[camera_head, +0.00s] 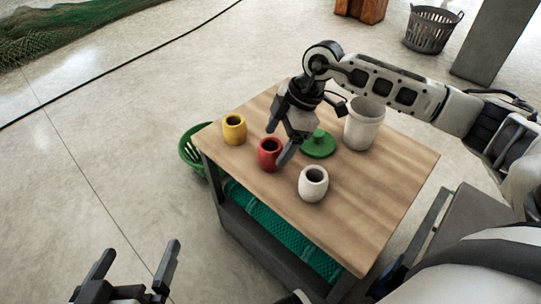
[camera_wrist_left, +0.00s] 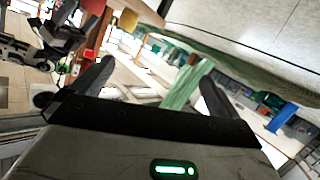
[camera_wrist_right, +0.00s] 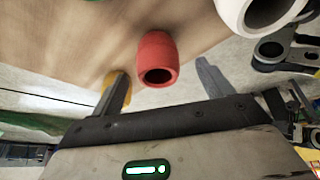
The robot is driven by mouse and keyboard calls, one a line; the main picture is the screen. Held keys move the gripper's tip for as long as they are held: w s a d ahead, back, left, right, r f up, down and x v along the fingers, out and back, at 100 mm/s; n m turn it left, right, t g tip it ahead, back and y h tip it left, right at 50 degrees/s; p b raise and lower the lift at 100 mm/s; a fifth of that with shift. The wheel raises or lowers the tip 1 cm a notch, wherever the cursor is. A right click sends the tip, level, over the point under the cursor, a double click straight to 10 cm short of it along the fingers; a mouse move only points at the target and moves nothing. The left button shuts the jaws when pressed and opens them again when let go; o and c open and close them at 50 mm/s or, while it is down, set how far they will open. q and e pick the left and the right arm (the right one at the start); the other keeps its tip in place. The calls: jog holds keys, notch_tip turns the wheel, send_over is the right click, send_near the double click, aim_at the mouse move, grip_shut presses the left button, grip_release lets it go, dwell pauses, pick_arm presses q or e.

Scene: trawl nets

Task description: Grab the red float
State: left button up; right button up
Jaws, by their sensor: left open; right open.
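The red float (camera_head: 269,155) is a small barrel shape with a dark hole in its top, standing on the wooden table between the yellow and white floats. My right gripper (camera_head: 277,150) reaches in over the table from the right, open, with its fingers close to the red float. In the right wrist view the red float (camera_wrist_right: 157,60) lies ahead, between the lines of the two open fingers (camera_wrist_right: 165,85) and apart from both. My left gripper (camera_head: 140,262) is open and empty, off the table at the lower left; its fingers also show in the left wrist view (camera_wrist_left: 150,90).
A yellow float (camera_head: 234,129), a white float (camera_head: 313,184), a green lidlike object (camera_head: 318,145) and a white bucket (camera_head: 364,125) stand on the table (camera_head: 373,205). A green basket (camera_head: 190,152) is beside the table's left edge.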

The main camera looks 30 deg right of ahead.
aim_at(276, 144)
jog(key=b+x, duration=0.1)
jog(key=x, duration=0.3)
jog(key=shift+w+d+f+b, duration=0.1)
jog(key=shift+d+f+b, duration=0.05)
jog(key=shift+b, duration=0.2)
jog(key=shift+f, duration=0.15)
jog(key=c, duration=1.1)
pick_arm(q)
jog(key=shift+w+d+r+n+t+h, duration=0.25)
jog(key=shift+d+r+n+t+h, duration=0.15)
jog(key=shift+r, duration=0.1)
pick_arm(e)
jog(key=shift+o, duration=0.2)
